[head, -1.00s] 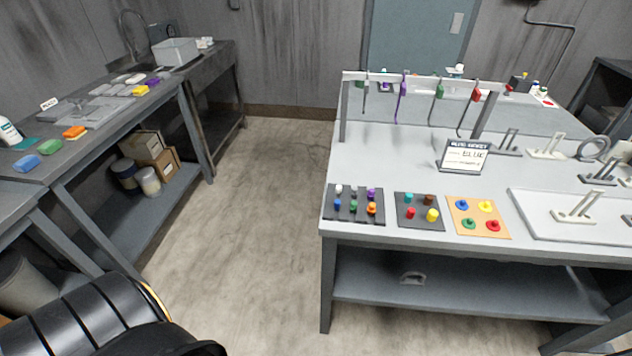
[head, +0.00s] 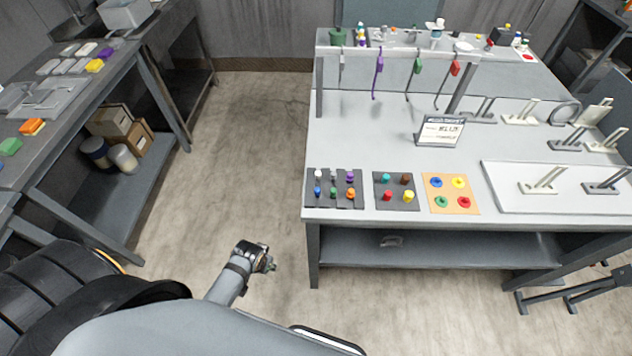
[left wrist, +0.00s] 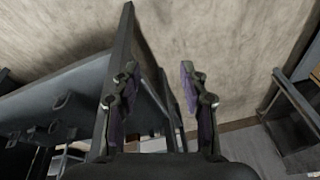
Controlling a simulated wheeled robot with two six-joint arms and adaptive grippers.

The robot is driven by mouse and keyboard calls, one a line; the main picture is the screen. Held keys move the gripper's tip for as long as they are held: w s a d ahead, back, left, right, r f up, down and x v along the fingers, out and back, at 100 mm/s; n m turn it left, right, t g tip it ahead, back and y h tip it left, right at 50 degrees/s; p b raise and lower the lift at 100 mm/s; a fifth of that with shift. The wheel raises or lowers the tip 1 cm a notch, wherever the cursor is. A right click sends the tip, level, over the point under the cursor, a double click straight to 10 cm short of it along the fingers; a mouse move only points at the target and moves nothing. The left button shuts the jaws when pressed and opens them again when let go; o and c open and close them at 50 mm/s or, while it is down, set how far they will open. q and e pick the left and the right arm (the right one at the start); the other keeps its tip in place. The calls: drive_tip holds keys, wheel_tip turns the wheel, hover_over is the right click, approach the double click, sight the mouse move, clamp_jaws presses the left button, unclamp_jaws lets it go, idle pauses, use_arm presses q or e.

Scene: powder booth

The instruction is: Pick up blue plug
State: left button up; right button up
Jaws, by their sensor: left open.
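Two blue pieces stand on the workbench in the head view. One small blue plug (head: 317,192) is in the front left of the dark mat (head: 309,203). The other is a round blue piece (head: 437,182) at the back left of the tan board (head: 450,193). The view does not settle which is meant. My left gripper (left wrist: 156,75) is open and empty in the left wrist view, over the floor. In the head view an arm of mine reaches up from the bottom, short of the bench and well left of its front edge. My right gripper is not in view.
A second dark mat (head: 396,204) with coloured pieces lies between the mat and board. Behind are a sign (head: 439,131) and a rail (head: 390,53) with hanging tools. A white tray (head: 560,207) with stands is on the right. The floor (head: 240,170) left of the bench is clear.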

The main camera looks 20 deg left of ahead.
use_arm(q)
drive_tip(key=w+d+r+n+p, duration=0.1)
drive_tip(key=w+r+p, duration=0.25)
drive_tip(key=r, duration=1.25)
wheel_tip(320, 180, up, 15)
drive_tip(key=n+g+h+p, duration=0.1)
drive_tip(key=n+g+p, duration=0.2)
drive_tip(key=n, duration=0.9)
hover_over(317, 189)
drive_tip(key=f, duration=0.2)
drive_tip(key=f+p, duration=0.1)
drive_tip(key=f, duration=0.1)
drive_tip(key=shift+w+a, duration=0.1)
drive_tip(key=shift+w, duration=0.1)
drive_tip(key=shift+f, duration=0.45)
drive_tip(key=shift+f+p, duration=0.15)
drive_tip(key=shift+p, duration=0.35)
drive_tip(key=f, duration=0.1)
drive_tip(key=f+p, duration=0.1)
drive_tip(key=f, duration=0.2)
drive_tip(key=shift+s+p, duration=0.25)
drive_tip(key=shift+p, duration=0.15)
drive_tip(key=shift+w+f, duration=0.1)
drive_tip(key=shift+f, duration=0.35)
drive_tip(key=c, duration=0.8)
